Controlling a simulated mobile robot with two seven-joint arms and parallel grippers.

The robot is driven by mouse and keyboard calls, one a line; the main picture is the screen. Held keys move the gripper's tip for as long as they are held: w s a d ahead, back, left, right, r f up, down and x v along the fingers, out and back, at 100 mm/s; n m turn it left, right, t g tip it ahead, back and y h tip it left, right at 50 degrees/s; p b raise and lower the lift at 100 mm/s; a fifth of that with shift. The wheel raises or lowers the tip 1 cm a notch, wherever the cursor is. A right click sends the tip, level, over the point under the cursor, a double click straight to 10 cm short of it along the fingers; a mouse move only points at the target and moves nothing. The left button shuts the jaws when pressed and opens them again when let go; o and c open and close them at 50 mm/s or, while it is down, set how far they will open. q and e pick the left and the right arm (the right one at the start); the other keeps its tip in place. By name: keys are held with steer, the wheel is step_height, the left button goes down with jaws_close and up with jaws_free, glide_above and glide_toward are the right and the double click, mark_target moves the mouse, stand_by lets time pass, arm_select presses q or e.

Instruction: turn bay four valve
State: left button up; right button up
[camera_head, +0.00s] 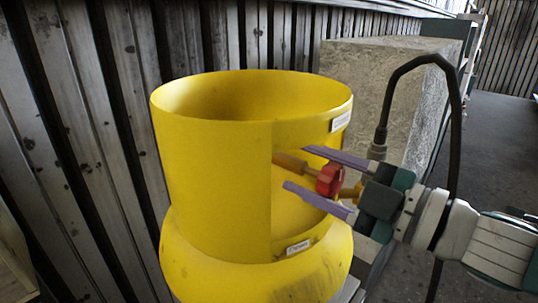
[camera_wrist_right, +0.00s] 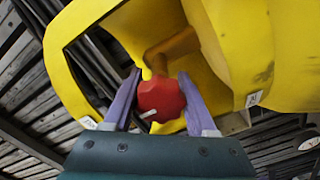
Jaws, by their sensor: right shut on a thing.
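In the right wrist view the fingers (camera_wrist_right: 159,76) flank the knob left and right. My left gripper is not in view.
The housing's cut edges stand close above and below my right fingers. A concrete block (camera_head: 350,70) stands behind; open floor (camera_head: 500,130) lies right.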

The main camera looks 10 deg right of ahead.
mark_target(337, 185)
steer(key=o, duration=1.4)
steer(key=b+v, duration=0.1)
steer(key=v, duration=0.3)
steer(key=b+v, duration=0.1)
steer(key=v, duration=0.3)
steer(key=shift+s+d+f, duration=0.2)
steer(key=shift+s, duration=0.1)
steer(key=shift+s+d+r, duration=0.2)
steer(key=shift+s+d, duration=0.2)
steer(key=shift+s, duration=0.1)
